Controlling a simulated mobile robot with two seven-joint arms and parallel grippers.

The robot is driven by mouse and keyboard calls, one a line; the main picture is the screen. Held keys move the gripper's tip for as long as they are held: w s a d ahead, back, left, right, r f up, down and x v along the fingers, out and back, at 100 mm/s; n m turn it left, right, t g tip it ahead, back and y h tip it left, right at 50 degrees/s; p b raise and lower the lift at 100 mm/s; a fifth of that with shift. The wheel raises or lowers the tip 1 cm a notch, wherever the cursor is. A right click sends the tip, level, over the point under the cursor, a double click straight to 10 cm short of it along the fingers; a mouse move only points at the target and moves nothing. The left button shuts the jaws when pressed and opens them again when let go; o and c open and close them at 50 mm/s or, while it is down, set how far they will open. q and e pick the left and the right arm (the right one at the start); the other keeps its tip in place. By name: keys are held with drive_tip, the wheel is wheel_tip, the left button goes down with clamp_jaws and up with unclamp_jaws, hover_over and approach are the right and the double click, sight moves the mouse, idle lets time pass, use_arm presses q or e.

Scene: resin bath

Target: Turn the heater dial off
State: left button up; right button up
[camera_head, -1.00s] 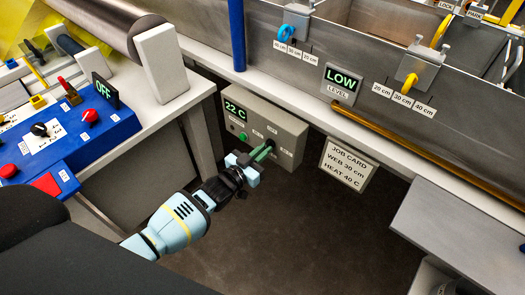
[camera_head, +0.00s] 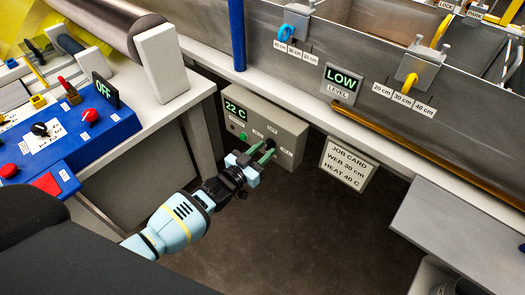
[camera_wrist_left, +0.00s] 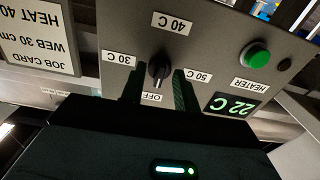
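The heater box (camera_head: 240,104) is a grey panel under the tank, with a green 22 C readout. In the left wrist view, which shows it upside down, the black heater dial (camera_wrist_left: 159,69) sits among labels for OFF, 30 C, 40 C and 50 C. Its long grip lies roughly along the line between OFF and 40 C; I cannot tell which end is the pointer. My left gripper (camera_head: 266,152) is at the panel, and its green fingers (camera_wrist_left: 158,90) are open, one on each side of the dial, with gaps visible. My right gripper is not in view.
A green button (camera_wrist_left: 255,55) sits beside the dial on the panel. The job card (camera_head: 347,164) hangs to the right and reads HEAT 40 C. A blue control box (camera_head: 70,135) stands on the left bench. A grey ledge (camera_head: 465,215) juts out at right. The floor between is clear.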

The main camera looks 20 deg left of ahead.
use_arm(q)
drive_tip(key=v, duration=0.7)
drive_tip(key=shift+s+a+p, duration=0.15)
drive_tip(key=shift+s+p, duration=0.15)
drive_tip(key=shift+p, duration=0.15)
drive_tip(key=shift+s, duration=0.1)
